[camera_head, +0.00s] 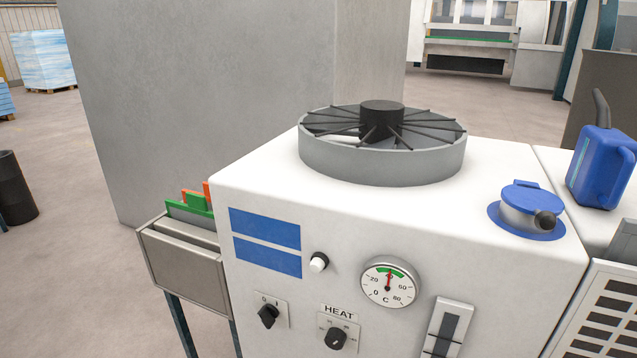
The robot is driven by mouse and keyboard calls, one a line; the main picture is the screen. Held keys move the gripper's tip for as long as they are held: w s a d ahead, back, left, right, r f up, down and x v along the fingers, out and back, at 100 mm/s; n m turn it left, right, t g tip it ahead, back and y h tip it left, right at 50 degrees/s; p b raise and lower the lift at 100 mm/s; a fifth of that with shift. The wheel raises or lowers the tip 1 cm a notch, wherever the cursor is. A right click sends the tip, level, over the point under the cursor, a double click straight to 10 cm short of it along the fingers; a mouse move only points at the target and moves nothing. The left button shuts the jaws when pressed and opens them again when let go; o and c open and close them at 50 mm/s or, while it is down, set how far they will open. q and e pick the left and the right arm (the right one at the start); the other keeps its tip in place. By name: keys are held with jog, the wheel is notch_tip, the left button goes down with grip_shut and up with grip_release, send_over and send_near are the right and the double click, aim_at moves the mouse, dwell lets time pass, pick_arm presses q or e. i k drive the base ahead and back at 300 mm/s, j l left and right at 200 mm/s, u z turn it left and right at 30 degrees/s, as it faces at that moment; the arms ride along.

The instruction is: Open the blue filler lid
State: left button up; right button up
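The blue filler lid (533,196) sits at the right end of the white machine's top. It lies flat on a grey filler neck (519,218) and looks shut. A blue flange ring (494,215) surrounds the neck. A black round knob (545,220) is at the front right of the neck, below the lid's edge. Neither of my grippers shows in the head view.
The white machine (255,182) carries a round fan guard (380,160) left of the lid. A blue can (602,168) with a dark spout stands to the right. The front has a gauge (388,284) and knobs. A grey cabinet (210,90) rises behind.

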aim_at(524, 196)
jog(key=k+j, duration=0.25)
jog(key=k, duration=0.2)
jog(key=k+j, duration=0.25)
jog(key=k, duration=0.2)
